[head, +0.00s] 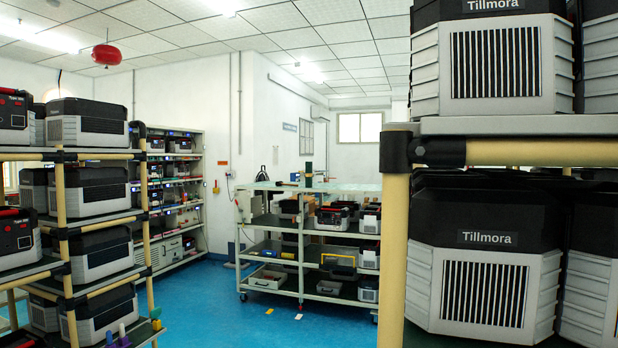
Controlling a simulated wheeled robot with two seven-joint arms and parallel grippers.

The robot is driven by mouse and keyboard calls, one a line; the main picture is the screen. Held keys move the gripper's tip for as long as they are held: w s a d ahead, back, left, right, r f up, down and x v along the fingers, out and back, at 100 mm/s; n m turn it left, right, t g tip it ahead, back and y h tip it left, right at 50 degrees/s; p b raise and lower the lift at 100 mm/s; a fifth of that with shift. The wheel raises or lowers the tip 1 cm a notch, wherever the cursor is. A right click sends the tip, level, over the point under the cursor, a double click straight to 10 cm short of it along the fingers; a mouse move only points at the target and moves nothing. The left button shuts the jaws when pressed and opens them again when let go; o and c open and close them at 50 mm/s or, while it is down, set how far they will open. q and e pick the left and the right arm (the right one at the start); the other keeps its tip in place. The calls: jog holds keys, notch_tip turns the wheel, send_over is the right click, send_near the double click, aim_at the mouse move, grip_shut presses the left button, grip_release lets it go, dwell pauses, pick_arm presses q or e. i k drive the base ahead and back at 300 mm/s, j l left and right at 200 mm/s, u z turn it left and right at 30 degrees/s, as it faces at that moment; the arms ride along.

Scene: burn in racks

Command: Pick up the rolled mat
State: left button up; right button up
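I cannot make out a rolled mat in the head view. A shelved cart (300,237) stands mid-room, with a pale top bearing small dark and brown upright items (308,174) too small to identify. Neither of my grippers is in view.
A rack post (393,235) and shelf with grey-black Tillmora units (490,265) stand close on the right. A rack (62,215) with similar units stands on the left. Shelving (203,200) lines the back wall.

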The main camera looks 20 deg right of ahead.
aim_at(308, 165)
jog(key=i+j, duration=0.2)
jog(key=j, duration=0.25)
jog(key=i+j, duration=0.25)
jog(key=j, duration=0.15)
jog(key=i+j+z, duration=0.2)
jog(key=i+j, duration=0.15)
jog(key=i, duration=0.2)
jog(key=i+j+z, duration=0.2)
jog(key=i+j, duration=0.25)
jog(key=i+l+z, duration=0.2)
jog(key=i+z, duration=0.25)
jog(key=i, duration=0.4)
jog(key=i+j+z, duration=0.15)
jog(key=i+z, duration=0.35)
jog(key=i, duration=0.35)
jog(key=i+u, duration=0.15)
jog(key=i, duration=1)
jog(key=i+l+u, duration=0.15)
jog(key=i, duration=0.95)
